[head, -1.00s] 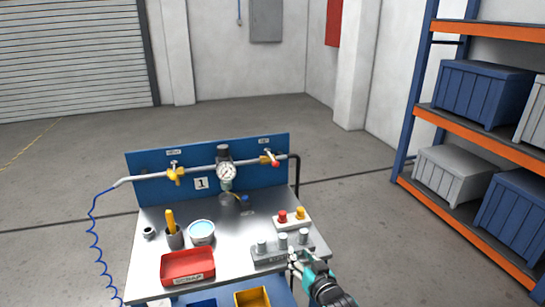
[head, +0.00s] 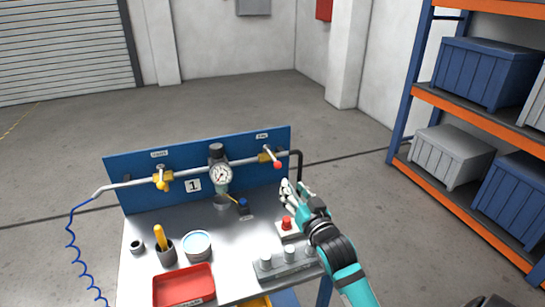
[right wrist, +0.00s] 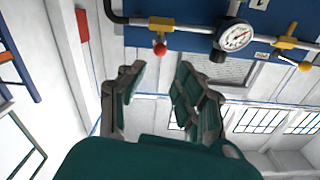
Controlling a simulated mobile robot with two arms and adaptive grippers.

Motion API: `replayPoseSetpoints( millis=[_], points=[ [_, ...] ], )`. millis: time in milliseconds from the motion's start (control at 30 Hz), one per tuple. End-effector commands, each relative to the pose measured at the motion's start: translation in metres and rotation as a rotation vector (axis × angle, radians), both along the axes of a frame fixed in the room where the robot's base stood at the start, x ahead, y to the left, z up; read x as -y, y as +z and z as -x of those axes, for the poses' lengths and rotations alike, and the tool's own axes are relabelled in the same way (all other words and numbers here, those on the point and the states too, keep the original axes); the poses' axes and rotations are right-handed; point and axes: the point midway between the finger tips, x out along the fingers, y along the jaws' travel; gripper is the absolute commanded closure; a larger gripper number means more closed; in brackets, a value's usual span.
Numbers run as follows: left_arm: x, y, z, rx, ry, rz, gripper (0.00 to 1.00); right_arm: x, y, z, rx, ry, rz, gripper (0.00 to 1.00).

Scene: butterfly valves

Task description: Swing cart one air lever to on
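Cart one has a blue back panel (head: 127,183) with a "1" plate (head: 193,186) and a pipe along it. At the pipe's right end is a valve whose lever ends in a red ball (head: 277,165); at its left end is a valve with a yellow-ball lever (head: 162,184). The labels above both are too small to read surely. My right gripper (head: 296,187) is open and empty, a little below and right of the red-ball lever, apart from it. In the right wrist view the red ball (right wrist: 160,50) lies ahead of the open fingers (right wrist: 158,72). My left gripper is out of view.
A pressure gauge (head: 221,174) stands between the valves. The cart top holds a red tray (head: 183,287), a cup with a yellow handle (head: 166,252), a bowl (head: 197,244) and a red button box (head: 287,225). Shelving (head: 410,100) stands at right.

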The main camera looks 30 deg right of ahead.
Motion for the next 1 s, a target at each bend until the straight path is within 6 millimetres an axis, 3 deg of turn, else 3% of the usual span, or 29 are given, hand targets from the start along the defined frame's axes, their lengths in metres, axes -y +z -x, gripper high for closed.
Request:
replayPoseSetpoints(
  millis=[100,267,367,600,800,1000],
  points=[
    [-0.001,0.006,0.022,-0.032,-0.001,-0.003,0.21,0.006,0.004,-0.025,0.002,0.001,0.001,0.67],
    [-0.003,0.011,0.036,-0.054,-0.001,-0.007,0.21,0.014,0.004,-0.060,0.002,0.001,0.001,0.67],
    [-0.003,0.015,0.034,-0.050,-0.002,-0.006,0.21,0.019,0.003,-0.081,0.001,0.000,-0.001,0.67],
    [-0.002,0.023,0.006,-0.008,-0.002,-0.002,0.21,0.030,0.003,-0.125,0.001,0.000,0.000,0.67],
    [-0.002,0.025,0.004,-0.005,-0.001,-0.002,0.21,0.034,0.001,-0.144,0.001,0.000,0.000,0.67],
    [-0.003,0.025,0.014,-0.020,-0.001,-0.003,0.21,0.035,0.000,-0.148,0.001,0.000,0.001,0.67]
  ],
)
